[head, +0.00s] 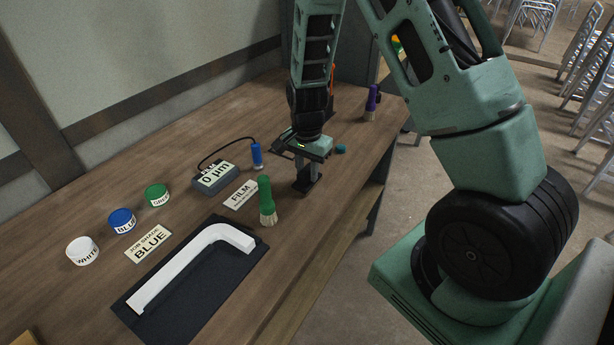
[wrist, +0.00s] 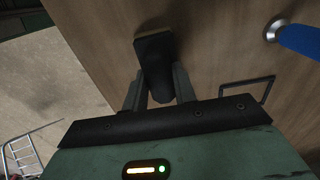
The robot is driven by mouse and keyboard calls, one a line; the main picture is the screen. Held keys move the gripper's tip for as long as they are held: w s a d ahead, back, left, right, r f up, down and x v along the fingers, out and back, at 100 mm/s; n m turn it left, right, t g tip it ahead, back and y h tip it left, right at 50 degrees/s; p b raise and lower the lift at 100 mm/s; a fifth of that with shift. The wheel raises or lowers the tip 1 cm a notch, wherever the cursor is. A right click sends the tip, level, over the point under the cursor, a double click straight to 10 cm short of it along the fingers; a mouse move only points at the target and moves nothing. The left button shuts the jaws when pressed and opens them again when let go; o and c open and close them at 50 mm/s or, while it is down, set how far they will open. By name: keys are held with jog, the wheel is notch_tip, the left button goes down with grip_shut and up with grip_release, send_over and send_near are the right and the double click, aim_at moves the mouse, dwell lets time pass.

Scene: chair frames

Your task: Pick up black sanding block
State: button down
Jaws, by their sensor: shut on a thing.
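My gripper (head: 309,173) points down over the right part of the wooden table. It is shut on the black sanding block (wrist: 154,60), whose dark end sticks out past the fingers in the wrist view. In the head view the block (head: 305,186) shows just below the fingers, close to the tabletop. I cannot tell whether it touches the table.
A green-handled brush (head: 266,200) stands left of my gripper, near a blue probe (head: 257,156) and a gauge (head: 214,177). A black tray (head: 225,278) holds a white bent piece (head: 190,261). A purple-handled brush (head: 371,102) stands farther back. The table's edge runs close on the right.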

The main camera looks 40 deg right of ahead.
aim_at(307, 168)
jog(key=shift+r, duration=0.1)
notch_tip(307, 168, up, 10)
jog(key=shift+f, duration=0.1)
dwell(0.3)
